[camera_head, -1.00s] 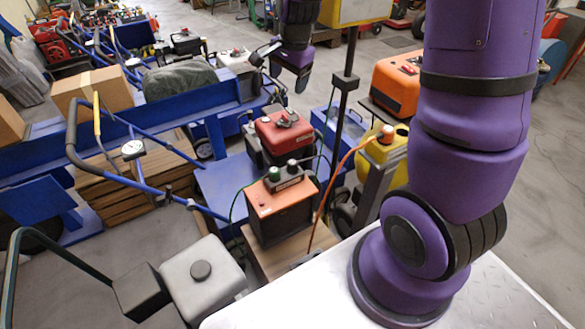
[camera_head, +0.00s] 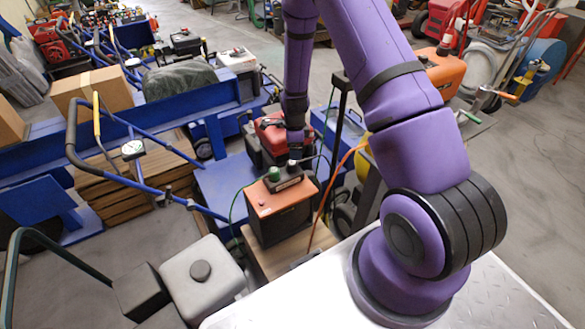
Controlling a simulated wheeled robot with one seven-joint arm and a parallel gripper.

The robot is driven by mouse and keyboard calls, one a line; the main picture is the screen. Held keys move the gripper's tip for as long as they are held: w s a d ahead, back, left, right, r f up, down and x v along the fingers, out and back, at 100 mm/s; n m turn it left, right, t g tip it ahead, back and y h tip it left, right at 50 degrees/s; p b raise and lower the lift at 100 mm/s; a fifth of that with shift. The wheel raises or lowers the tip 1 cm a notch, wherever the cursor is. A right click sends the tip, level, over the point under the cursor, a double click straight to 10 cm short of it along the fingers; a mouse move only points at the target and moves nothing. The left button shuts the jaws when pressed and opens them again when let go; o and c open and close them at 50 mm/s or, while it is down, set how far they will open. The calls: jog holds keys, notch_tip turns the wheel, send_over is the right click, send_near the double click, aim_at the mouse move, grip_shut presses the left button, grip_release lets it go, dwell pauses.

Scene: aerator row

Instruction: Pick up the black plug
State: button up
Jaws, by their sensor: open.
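An orange-topped box (camera_head: 284,200) with dark sides stands on a wooden block, below and left of the middle. On its top is a dark holder (camera_head: 285,185) with a green plug (camera_head: 274,174) at its left. A small dark plug with a pale top (camera_head: 293,164) stands at the holder's right; I take it to be the black plug, with a thin dark cord running right. My gripper (camera_head: 295,154) points down right above this plug, partly covering it. It is open; whether its fingers are around the plug or just above it is too small to tell.
A red machine (camera_head: 270,133) stands close behind my gripper. A green cord (camera_head: 234,205) and an orange cord (camera_head: 329,190) run beside the orange-topped box. A grey box with a black knob (camera_head: 201,272) is at front left. Blue cart handles (camera_head: 150,185) reach in from the left.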

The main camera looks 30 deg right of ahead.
aim_at(293, 162)
notch_tip(293, 162, down, 5)
jog(key=shift+f, duration=0.15)
jog(key=shift+w+a+f, duration=0.1)
jog(key=shift+w+f, duration=0.15)
jog(key=shift+f, duration=1)
jog(key=shift+w+f, duration=0.2)
jog(key=shift+f, duration=1)
jog(key=c, duration=1)
jog(key=shift+r, duration=0.15)
